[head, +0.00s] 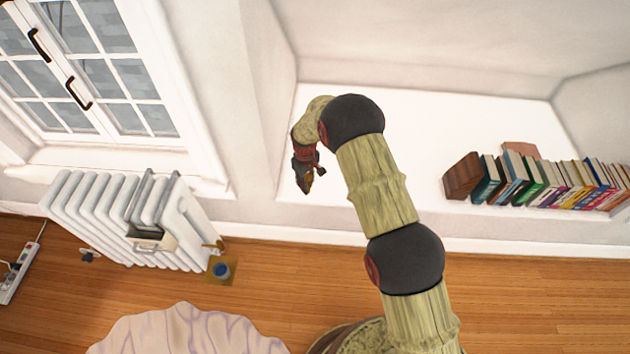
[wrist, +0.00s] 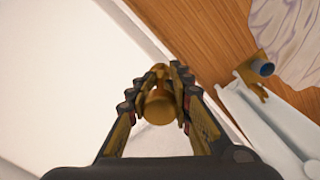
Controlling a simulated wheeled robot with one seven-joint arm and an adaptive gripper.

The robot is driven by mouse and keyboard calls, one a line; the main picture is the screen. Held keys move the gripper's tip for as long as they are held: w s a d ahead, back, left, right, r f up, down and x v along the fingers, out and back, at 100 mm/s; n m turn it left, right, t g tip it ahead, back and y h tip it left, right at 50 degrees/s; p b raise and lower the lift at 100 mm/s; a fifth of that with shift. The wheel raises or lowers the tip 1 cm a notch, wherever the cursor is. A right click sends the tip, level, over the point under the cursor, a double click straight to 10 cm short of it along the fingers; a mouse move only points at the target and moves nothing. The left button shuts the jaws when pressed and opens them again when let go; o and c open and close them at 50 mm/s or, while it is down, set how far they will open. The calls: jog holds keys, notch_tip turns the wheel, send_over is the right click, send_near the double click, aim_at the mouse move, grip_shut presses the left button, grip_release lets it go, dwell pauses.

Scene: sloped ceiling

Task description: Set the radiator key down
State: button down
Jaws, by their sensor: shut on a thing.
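The radiator key (wrist: 158,106) looks like a small brass-coloured, rounded piece in the wrist view. My gripper (wrist: 157,84) is shut on it, with a dark finger on either side. The fingers and the key's own end-on view hide its full shape. In the head view my gripper (head: 306,178) points down in front of the white ledge (head: 400,130), near its left end. The key cannot be told apart from the fingers there. Whether the key touches any surface cannot be told.
A row of books (head: 545,182) stands on the ledge's right part. A white radiator (head: 110,215) with a small hanging tray (head: 152,240) stands under the window at left. The ledge's middle is bare.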

jog(key=shift+w+a+n, duration=0.2)
jog(key=shift+a+n, duration=0.1)
jog(key=shift+a, duration=0.45)
jog(key=w+d+f+b, duration=0.1)
jog(key=w+f+b, duration=0.1)
jog(key=w+f, duration=0.1)
jog(key=w+d+f+b, duration=0.1)
jog(key=w+f+b, duration=0.1)
jog(key=w, duration=0.3)
jog(key=w+d+f+b, duration=0.1)
jog(key=w+f+b, duration=0.1)
jog(key=w+f, duration=0.2)
jog(key=shift+w+d+f+b, duration=0.25)
jog(key=shift+w+b, duration=0.05)
jog(key=shift+w, duration=0.2)
jog(key=shift+w+d+f, duration=0.1)
jog(key=shift+w+f, duration=0.05)
jog(key=shift+f, duration=0.1)
notch_tip(320, 180, down, 3)
jog(key=shift+f+b, duration=0.1)
jog(key=shift+b, duration=1.05)
jog(key=c, duration=1.7)
grip_release()
